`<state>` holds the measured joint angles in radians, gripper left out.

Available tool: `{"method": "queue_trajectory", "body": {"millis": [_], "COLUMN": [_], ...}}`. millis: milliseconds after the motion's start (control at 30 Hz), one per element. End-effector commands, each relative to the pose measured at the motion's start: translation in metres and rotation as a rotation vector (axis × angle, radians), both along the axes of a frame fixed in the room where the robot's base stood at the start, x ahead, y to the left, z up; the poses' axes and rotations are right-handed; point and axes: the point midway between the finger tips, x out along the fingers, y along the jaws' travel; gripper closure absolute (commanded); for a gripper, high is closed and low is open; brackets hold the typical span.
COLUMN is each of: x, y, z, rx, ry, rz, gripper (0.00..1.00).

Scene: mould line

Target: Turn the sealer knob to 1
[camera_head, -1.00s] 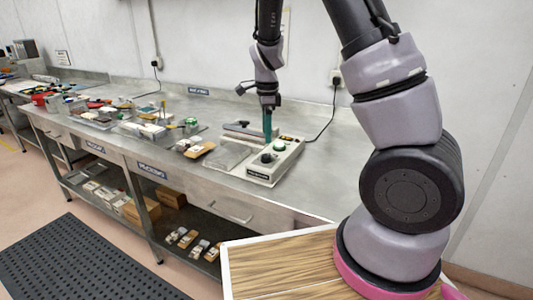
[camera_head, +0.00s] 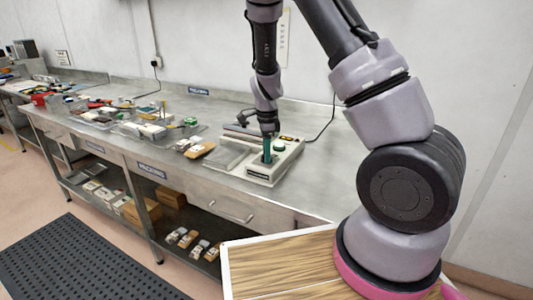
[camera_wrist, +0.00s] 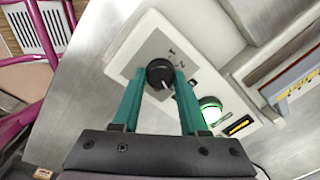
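The sealer (camera_head: 285,165) is a pale box on the steel bench in the head view. Its knob (camera_wrist: 159,73) is black and round with a white pointer line towards the lower right in the wrist view. My gripper (camera_head: 266,158) points down over the sealer's front left. In the wrist view my gripper (camera_wrist: 160,74) is open, its teal fingers on either side of the knob. I cannot tell whether they touch it. In the head view the fingers largely hide the knob.
A green button (camera_wrist: 209,108) and a yellow-marked dark label (camera_wrist: 238,125) sit right of the knob. The sealer's long bar (camera_head: 243,132) lies behind. The bench to the sealer's right is free apart from a cable.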

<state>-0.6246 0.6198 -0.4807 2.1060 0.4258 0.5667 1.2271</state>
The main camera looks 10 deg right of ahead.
Motion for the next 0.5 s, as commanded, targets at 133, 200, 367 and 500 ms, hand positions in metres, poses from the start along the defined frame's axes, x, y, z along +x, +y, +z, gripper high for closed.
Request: {"method": "queue_trajectory", "body": {"millis": [133,200,367,500], "x": [0.0002,0.0003,0.0004,0.0007], "y": [0.0000,0.0000,-0.0001,-0.0006], "z": [0.0002,0.0003,0.0005,0.0007], "rx": [0.000,0.000,0.000,0.000], "ry": [-0.001,-0.001,-0.001,-0.002], "rz": [0.000,0.003,0.030,0.089], "gripper": [1.00,1.00,1.00,1.00]}}
